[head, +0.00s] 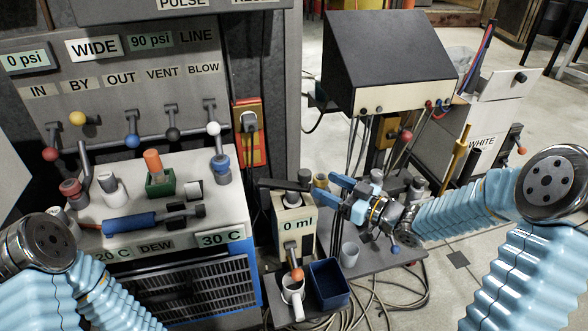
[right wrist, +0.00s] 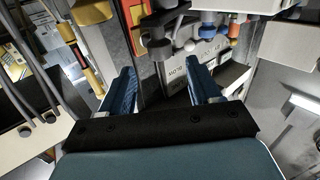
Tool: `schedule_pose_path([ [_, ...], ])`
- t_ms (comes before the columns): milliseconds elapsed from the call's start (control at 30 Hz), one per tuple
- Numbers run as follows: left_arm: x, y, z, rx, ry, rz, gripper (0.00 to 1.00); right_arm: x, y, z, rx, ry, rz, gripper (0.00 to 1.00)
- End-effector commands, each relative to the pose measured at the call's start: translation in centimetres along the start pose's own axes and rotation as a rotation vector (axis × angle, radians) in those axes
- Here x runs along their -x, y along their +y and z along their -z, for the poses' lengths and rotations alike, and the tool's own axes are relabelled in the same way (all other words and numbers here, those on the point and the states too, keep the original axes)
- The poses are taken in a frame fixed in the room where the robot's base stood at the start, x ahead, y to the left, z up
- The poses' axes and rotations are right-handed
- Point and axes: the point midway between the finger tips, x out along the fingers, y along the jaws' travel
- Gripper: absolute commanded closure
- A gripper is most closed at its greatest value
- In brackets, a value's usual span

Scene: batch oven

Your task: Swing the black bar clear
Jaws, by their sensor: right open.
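The black bar (head: 284,185) lies roughly level across the top of the cream dispenser with the "0 ml" label (head: 297,222). My right gripper (head: 336,196) is just to the right of the bar's right end, apart from it as far as I can tell, with its blue fingers pointing left. It is open and empty. In the right wrist view my right gripper (right wrist: 160,72) shows two spread blue fingers with nothing between them; a dark bar-like part (right wrist: 165,22) shows beyond the fingertips. My left gripper is out of view.
A black-topped cabinet (head: 388,55) is behind my right gripper. The oven top (head: 135,240) with tools on it is at the left.

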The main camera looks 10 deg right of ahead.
Motion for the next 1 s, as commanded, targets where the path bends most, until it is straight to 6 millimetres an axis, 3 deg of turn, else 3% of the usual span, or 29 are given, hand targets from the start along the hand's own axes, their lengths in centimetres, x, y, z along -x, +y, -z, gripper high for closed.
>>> schedule_pose_path([
  [200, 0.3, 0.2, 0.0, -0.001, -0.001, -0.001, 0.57, -5.3, -0.1, 0.0, -0.003, 0.0, 0.004, 0.38],
  [400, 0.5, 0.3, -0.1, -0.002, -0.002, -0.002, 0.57, -8.6, 0.0, 0.0, -0.002, 0.0, 0.001, 0.38],
  [567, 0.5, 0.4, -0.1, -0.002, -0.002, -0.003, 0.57, -9.8, 0.0, 0.0, -0.002, -0.001, -0.001, 0.38],
  [833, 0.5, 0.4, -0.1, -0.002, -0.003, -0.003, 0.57, -9.9, 0.0, -0.1, -0.002, -0.001, -0.001, 0.38],
  [867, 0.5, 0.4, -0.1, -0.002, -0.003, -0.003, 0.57, -9.9, 0.0, -0.1, -0.002, -0.001, -0.001, 0.39],
  [1000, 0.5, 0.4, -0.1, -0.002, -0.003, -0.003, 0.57, -9.9, 0.0, -0.1, -0.002, -0.002, -0.001, 0.6],
])
